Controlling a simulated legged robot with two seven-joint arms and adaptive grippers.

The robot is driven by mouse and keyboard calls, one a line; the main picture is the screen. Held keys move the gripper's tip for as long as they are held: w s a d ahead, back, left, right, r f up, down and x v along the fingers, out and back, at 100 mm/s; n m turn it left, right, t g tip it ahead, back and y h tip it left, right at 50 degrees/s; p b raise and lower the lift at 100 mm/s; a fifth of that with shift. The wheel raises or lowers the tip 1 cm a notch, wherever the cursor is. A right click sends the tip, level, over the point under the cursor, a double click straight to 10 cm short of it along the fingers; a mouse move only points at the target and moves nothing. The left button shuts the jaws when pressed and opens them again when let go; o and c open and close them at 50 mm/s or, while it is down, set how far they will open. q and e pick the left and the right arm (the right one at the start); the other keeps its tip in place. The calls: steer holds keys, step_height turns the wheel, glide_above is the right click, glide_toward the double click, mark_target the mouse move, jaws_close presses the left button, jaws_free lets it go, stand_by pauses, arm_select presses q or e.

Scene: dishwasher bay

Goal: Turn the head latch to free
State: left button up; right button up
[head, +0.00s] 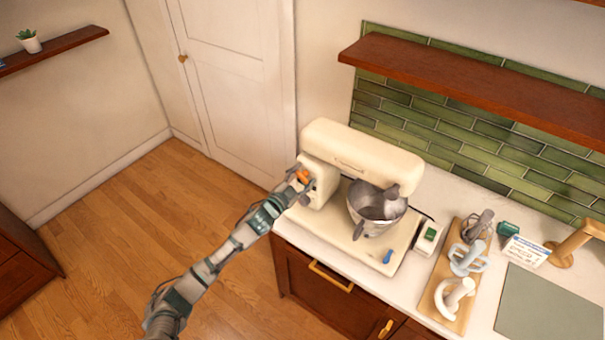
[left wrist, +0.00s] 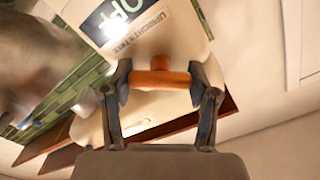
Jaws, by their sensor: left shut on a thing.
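A cream stand mixer (head: 365,160) stands on the white counter, with a steel bowl (head: 376,205) under its head. The head latch (head: 303,176) is an orange knob on the left side of the mixer. My left gripper (head: 300,182) is at that side, shut on the latch. In the left wrist view the orange head latch (left wrist: 160,79) lies crosswise between the two fingertips of my left gripper (left wrist: 158,82). A dark label reading OFF shows just above it on the cream body. My right gripper is not in view.
A blue lever (head: 387,256) is on the mixer base. A small green-and-white box (head: 428,238) stands beside it. A wooden board (head: 453,285) with several mixer attachments lies to the right, near a grey mat (head: 550,308). A wooden shelf (head: 470,85) hangs above the counter.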

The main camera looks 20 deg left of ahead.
arm_select(q)
steer(key=shift+f+m+p, duration=0.15)
steer(key=shift+m+p, duration=0.15)
steer(key=shift+m, duration=0.7)
steer(key=m, duration=0.2)
steer(key=shift+m+p, duration=0.3)
steer(key=shift+p, duration=0.1)
steer(key=m, duration=0.2)
steer(key=m+p, duration=0.1)
steer(key=m, duration=0.1)
steer(key=shift+s+d+f, duration=0.1)
steer(key=shift+f, duration=0.15)
steer(key=shift+f+m, duration=0.15)
steer(key=shift+m, duration=0.75)
steer(key=shift+f, duration=0.1)
steer(key=o, duration=1.2)
steer(key=shift+c, duration=0.2)
steer(key=shift+r, duration=0.2)
